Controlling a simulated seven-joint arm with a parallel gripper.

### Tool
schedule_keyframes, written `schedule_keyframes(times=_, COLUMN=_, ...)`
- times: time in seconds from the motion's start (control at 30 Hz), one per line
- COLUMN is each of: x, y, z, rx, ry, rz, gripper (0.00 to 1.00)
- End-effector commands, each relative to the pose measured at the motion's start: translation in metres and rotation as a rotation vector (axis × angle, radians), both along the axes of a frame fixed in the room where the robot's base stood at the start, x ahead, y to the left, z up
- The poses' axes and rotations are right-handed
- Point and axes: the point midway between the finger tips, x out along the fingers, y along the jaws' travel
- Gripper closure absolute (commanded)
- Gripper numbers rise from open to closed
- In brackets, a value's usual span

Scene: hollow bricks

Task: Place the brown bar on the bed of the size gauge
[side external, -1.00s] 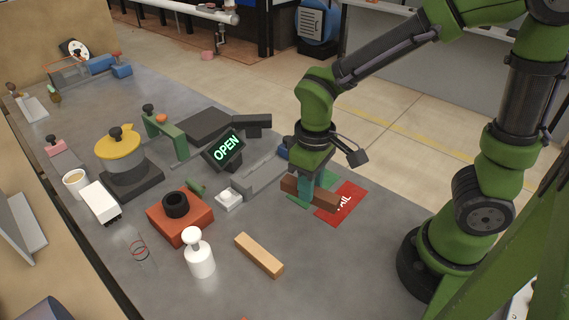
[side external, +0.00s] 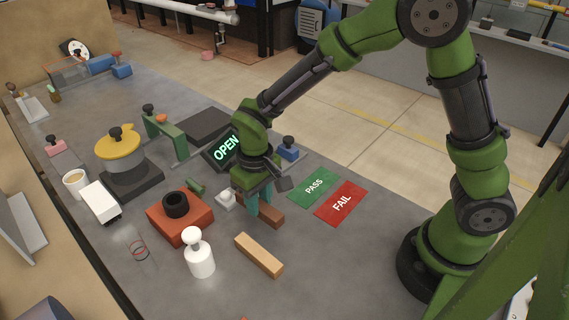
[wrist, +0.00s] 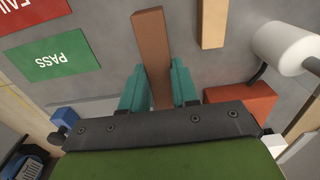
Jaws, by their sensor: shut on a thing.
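The brown bar (side external: 270,214) is between the teal fingers of my gripper (side external: 259,205), which is shut on it. In the wrist view the bar (wrist: 151,45) runs lengthwise between the fingers (wrist: 158,86) and sticks out past them. The size gauge appears to be the grey rail unit with the "OPEN" display (side external: 226,148) and a blue block with a black knob (side external: 289,151). My gripper is in front of it and hides most of its bed. I cannot tell whether the bar touches anything below.
A tan bar (side external: 259,255) lies in front of the gripper. A red block with a black ring (side external: 180,219) and a white knobbed cylinder (side external: 199,256) stand left. Green PASS (side external: 314,187) and red FAIL (side external: 341,203) mats lie bare at right. A small white block (side external: 226,200) is close by.

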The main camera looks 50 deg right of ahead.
Motion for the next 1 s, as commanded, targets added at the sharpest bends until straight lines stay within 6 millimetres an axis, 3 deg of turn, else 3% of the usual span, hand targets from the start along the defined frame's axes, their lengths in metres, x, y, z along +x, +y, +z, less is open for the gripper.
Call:
schedule_keyframes(times=0.17, x=0.015, y=0.006, z=-0.002, rx=0.0, ry=-0.001, rz=0.0, gripper=1.0)
schedule_keyframes(times=0.4, x=0.013, y=0.005, z=-0.035, rx=-0.001, ry=0.002, rz=0.0, gripper=1.0)
schedule_keyframes(times=0.8, x=0.013, y=0.005, z=-0.04, rx=0.0, ry=0.001, rz=-0.001, gripper=1.0)
schedule_keyframes(times=0.83, x=0.013, y=0.005, z=-0.04, rx=0.0, ry=0.001, rz=-0.001, gripper=0.66)
schedule_keyframes(times=0.97, x=0.013, y=0.005, z=-0.039, rx=0.0, ry=0.001, rz=0.0, gripper=0.46)
schedule_keyframes(times=1.0, x=0.013, y=0.005, z=-0.039, rx=0.0, ry=0.001, rz=0.0, gripper=0.45)
